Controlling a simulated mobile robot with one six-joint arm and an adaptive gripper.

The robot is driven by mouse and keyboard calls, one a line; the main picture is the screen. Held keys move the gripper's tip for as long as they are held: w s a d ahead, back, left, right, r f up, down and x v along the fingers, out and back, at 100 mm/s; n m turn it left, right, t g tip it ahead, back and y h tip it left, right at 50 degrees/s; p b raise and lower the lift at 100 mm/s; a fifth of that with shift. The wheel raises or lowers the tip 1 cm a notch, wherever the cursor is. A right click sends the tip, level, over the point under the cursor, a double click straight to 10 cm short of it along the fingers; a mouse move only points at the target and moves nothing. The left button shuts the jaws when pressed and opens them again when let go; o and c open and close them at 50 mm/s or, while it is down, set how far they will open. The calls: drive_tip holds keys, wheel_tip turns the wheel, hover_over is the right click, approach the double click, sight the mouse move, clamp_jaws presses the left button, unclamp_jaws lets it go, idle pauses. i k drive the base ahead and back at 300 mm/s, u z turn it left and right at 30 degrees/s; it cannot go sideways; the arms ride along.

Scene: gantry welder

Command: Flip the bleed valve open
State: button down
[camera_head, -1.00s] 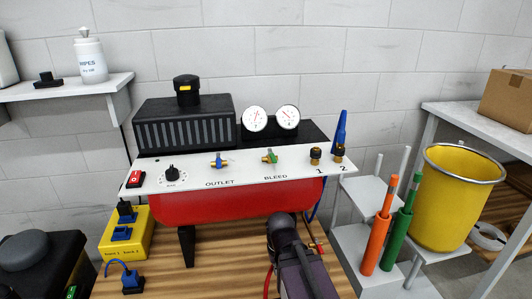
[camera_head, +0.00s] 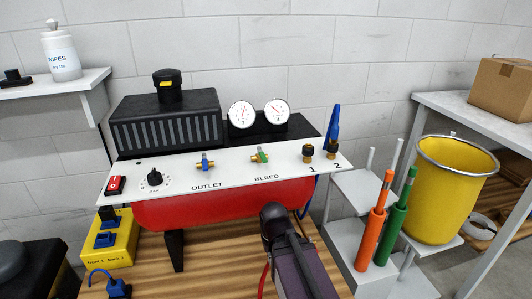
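The bleed valve (camera_head: 260,155) is a small brass fitting with a green handle. It sits on the white panel (camera_head: 228,173) of the compressor, above the word BLEED. The outlet valve (camera_head: 205,162), with a blue handle, sits to its left above the word OUTLET. My arm rises from the bottom of the picture, dark and purple-grey, in front of the red tank (camera_head: 190,211), below and right of the bleed valve and apart from it. My gripper's fingers cannot be made out.
Two round gauges (camera_head: 242,115) stand behind the panel. A red switch (camera_head: 116,185) and a black knob (camera_head: 154,177) are at its left. Orange (camera_head: 376,226) and green tubes and a yellow bucket (camera_head: 440,205) stand further right.

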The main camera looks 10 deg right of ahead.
sight(262, 155)
drive_tip(key=z, duration=0.35)
drive_tip(key=k, duration=0.85)
drive_tip(key=u, duration=0.3)
drive_tip(key=i, duration=0.5)
